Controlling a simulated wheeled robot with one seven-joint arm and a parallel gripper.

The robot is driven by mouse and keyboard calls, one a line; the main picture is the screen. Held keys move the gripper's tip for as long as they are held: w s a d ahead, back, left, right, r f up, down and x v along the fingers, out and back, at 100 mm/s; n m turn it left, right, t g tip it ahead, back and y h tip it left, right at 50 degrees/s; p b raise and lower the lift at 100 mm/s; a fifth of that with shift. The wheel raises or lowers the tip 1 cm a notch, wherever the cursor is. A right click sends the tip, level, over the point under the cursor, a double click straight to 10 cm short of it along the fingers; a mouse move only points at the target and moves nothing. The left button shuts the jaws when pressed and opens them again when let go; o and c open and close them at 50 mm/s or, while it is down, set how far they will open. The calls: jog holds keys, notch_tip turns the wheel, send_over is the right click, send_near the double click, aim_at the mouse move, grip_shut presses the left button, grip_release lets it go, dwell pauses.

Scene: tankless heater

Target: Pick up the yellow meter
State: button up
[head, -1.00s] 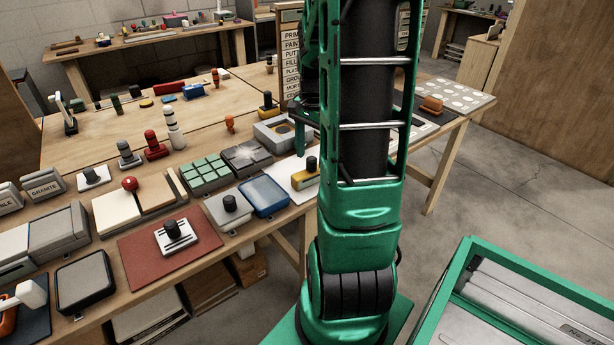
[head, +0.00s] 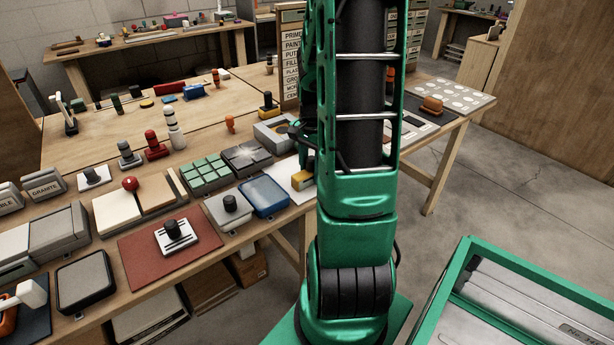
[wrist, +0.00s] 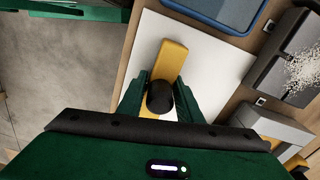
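The yellow meter (wrist: 172,60) is a yellow block with a round black knob (wrist: 160,97). It lies on a white sheet (wrist: 205,60) on the workbench. In the head view, the meter's yellow body (head: 301,181) shows beside my arm, which hides part of it. In the wrist view, my gripper (wrist: 161,88) is over the meter, with one green finger on each side of the knob. The fingers are apart and look open; I cannot tell whether either touches the knob. In the head view my gripper is mostly hidden behind my arm.
A blue tray (head: 265,196) lies close to the meter, with a dark pad with pale grains (head: 246,156) behind it. A grey box (head: 273,132) stands farther back. The bench's front edge is close to the meter, with open floor beyond it.

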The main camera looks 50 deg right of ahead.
aim_at(309, 159)
grip_shut()
jog(key=shift+r, duration=0.5)
jog(key=r, duration=0.2)
jog(key=a+r, duration=0.1)
jog(key=shift+w+r, duration=0.1)
jog(key=shift+r, duration=0.3)
jog(key=a+r, duration=0.6)
jog(key=a, duration=0.4)
jog(key=shift+w+a+r, duration=0.15)
jog(key=shift+a, duration=0.2)
